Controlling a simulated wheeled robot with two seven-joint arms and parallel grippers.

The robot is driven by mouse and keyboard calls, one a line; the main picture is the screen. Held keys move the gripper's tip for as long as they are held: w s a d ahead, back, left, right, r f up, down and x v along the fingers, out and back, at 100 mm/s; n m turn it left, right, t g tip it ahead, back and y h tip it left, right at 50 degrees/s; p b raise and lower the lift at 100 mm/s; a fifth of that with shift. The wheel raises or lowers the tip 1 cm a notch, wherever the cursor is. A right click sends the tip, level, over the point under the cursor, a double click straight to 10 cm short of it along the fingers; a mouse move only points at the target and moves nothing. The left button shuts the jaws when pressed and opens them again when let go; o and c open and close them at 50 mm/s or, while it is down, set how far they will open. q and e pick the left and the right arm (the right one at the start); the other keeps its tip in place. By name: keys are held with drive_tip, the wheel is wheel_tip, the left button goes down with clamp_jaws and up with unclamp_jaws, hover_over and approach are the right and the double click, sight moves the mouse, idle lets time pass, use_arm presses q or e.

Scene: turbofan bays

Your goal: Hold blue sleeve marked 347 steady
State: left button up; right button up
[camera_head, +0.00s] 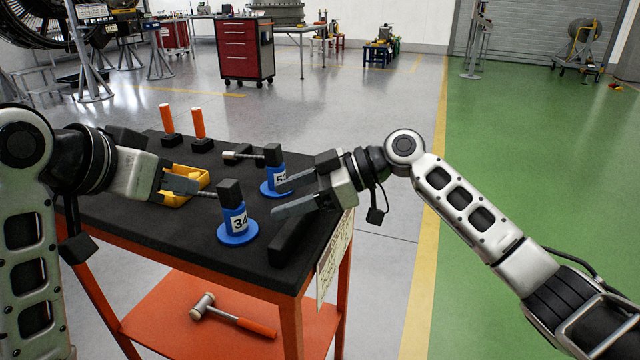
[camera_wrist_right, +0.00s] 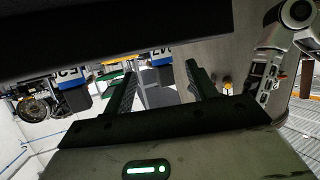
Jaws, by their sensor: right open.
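The blue sleeve marked 34 (camera_head: 235,221), its last digit hidden, stands upright on the cart's black top, with a dark block on it. In the right wrist view the sleeve marked 347 (camera_wrist_right: 160,52) appears upside down, beyond the fingertips. My right gripper (camera_head: 278,199) is open and empty, pointing left, to the right of this sleeve and apart from it. Its fingers also show in the right wrist view (camera_wrist_right: 161,72). My left gripper (camera_head: 198,187) is at the left of the dark block, beside a grey rod; I cannot tell whether it grips anything.
Another blue sleeve (camera_head: 274,180) with a block and rod stands just behind. Two orange posts (camera_head: 198,124) stand at the back of the cart (camera_head: 150,243). A hammer (camera_head: 230,316) lies on the lower shelf.

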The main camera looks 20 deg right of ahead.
sight(245, 213)
drive_tip(key=x, duration=0.8)
